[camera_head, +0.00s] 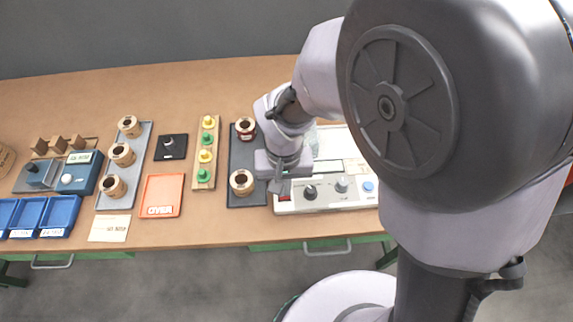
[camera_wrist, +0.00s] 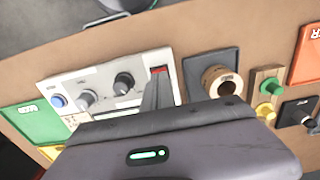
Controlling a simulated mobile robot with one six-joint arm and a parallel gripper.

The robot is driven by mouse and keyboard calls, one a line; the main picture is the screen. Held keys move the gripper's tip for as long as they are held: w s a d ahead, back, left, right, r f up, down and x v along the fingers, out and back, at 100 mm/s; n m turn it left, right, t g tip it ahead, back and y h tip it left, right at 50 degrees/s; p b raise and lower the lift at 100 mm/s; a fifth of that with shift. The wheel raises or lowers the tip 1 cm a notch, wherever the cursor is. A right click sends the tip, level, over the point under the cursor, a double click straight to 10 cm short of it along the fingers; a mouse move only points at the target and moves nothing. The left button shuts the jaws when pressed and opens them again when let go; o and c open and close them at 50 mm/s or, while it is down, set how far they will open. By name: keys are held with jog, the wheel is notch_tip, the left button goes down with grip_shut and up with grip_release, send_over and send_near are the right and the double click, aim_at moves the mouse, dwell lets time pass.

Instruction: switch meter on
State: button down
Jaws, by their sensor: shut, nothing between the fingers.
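The meter is a white box with a sloped front panel (camera_head: 325,204), right of centre on the table in the head view; it also shows in the wrist view (camera_wrist: 96,82). My gripper (camera_head: 279,190) is shut and empty. Its fingertips (camera_wrist: 158,78) are right at the red switch and partly cover it. I cannot tell whether they touch it, nor which way the switch is set. My arm hides part of the meter's back in the head view.
A dark tray with coils (camera_head: 247,167) stands just left of the meter. Further left are a board with yellow and green pegs (camera_head: 195,175), a red tray (camera_head: 147,196), a grey coil tray (camera_head: 113,201) and blue bins (camera_head: 60,214). The table behind is mostly bare.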

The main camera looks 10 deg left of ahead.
jog(key=shift+f+b, duration=0.4)
jog(key=shift+f, duration=0.15)
notch_tip(320, 180, up, 7)
jog(key=p, duration=0.6)
dwell(0.4)
jog(key=s+d+r+m+t+y, duration=0.1)
jog(key=s+d+r+m+t, duration=0.2)
jog(key=d+r, duration=0.5)
jog(key=s+d+r+m+t+y, duration=0.1)
jog(key=s+d+r+m, duration=0.3)
jog(key=d+r, duration=0.4)
notch_tip(320, 180, up, 3)
jog(key=shift+r+t, duration=0.1)
jog(key=shift+t, duration=0.8)
